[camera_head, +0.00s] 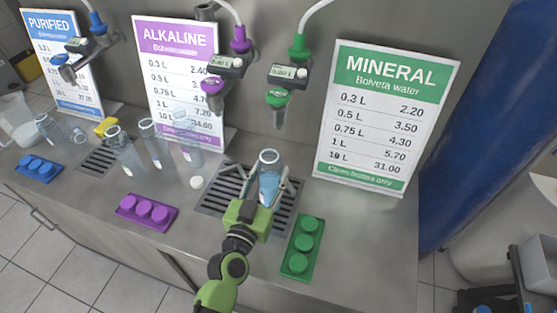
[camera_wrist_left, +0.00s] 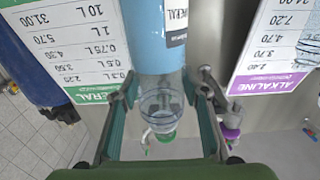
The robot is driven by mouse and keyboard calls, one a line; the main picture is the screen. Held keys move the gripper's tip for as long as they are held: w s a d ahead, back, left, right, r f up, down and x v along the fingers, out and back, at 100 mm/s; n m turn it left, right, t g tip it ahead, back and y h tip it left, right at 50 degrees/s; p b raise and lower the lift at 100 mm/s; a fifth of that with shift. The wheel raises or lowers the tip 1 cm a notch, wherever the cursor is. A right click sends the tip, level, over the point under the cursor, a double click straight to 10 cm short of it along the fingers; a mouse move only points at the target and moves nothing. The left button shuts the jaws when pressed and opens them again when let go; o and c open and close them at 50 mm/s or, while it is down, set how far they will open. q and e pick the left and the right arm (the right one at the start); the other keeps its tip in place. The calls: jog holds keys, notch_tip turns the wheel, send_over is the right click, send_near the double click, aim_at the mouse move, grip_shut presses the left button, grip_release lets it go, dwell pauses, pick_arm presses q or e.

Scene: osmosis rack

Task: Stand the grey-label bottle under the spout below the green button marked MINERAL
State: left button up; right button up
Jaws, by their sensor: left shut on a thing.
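My left gripper (camera_head: 266,192) is shut around a clear bottle (camera_head: 269,187) with a blue band. The bottle's open neck points up and it leans slightly. It is over the drain grate (camera_head: 208,202), below the green spout (camera_head: 279,98) in the picture; I cannot tell whether its base touches the grate. In the left wrist view the bottle (camera_wrist_left: 158,55) shows blue, with a pale label piece ending in "ERAL", between the fingers of my left gripper (camera_wrist_left: 160,108). The green MINERAL sign (camera_head: 385,120) stands right of the spout. My right gripper is not in view.
A green button pad (camera_head: 303,248) lies right of the grate, a purple pad (camera_head: 147,210) to its left. Several clear bottles (camera_head: 157,145) stand or lean further left. A white cap (camera_head: 196,182) lies by the grate. The ALKALINE sign (camera_head: 180,80) is behind.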

aim_at(266, 191)
pick_arm(q)
jog(key=w+d+f, duration=0.2)
jog(key=w+f, duration=0.1)
jog(key=w, duration=0.4)
jog(key=shift+f, duration=0.2)
jog(key=o, duration=1.4)
jog(key=shift+s+d, duration=0.1)
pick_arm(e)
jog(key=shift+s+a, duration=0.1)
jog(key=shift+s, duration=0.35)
pick_arm(q)
jog(key=b+v, duration=0.1)
jog(key=v, duration=1.1)
jog(key=shift+b, duration=0.3)
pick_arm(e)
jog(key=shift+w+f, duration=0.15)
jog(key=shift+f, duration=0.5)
